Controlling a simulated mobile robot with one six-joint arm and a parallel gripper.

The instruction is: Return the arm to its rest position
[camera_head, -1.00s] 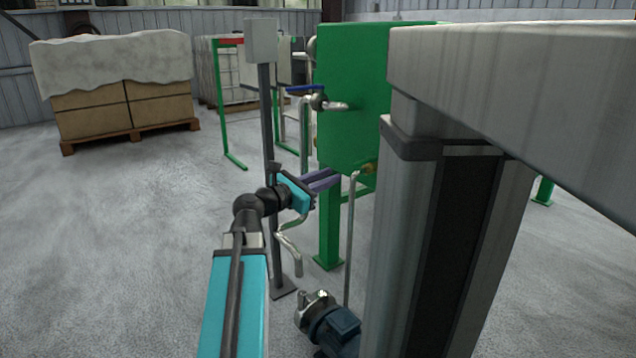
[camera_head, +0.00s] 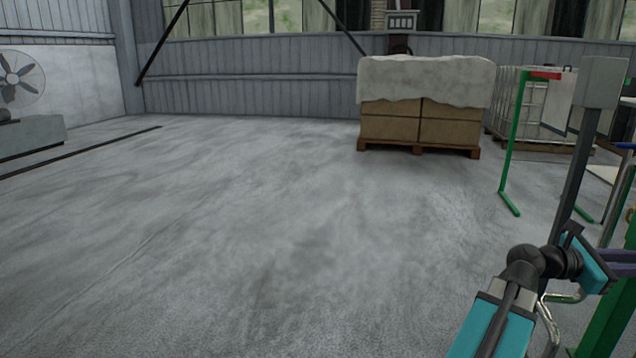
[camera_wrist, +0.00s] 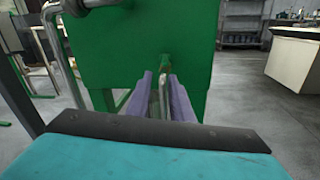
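My arm reaches up from the lower right of the head view, its teal link (camera_head: 492,330) low and its dark wrist (camera_head: 540,262) bent to the right. My gripper (camera_head: 622,262) shows there as purple fingers cut by the right edge. In the wrist view, the two purple fingers of my gripper (camera_wrist: 164,88) stand apart with a gap between them. A metal pipe (camera_wrist: 155,104) shows in the gap, below a small fitting (camera_wrist: 166,62). I cannot tell whether the fingers touch it.
A dark post with a grey box (camera_head: 601,82) stands close beside my wrist. A green frame (camera_head: 512,135) and a pallet of covered boxes (camera_head: 420,122) are farther back. A fan (camera_head: 20,78) is at far left. The floor (camera_head: 230,220) at left and centre is clear.

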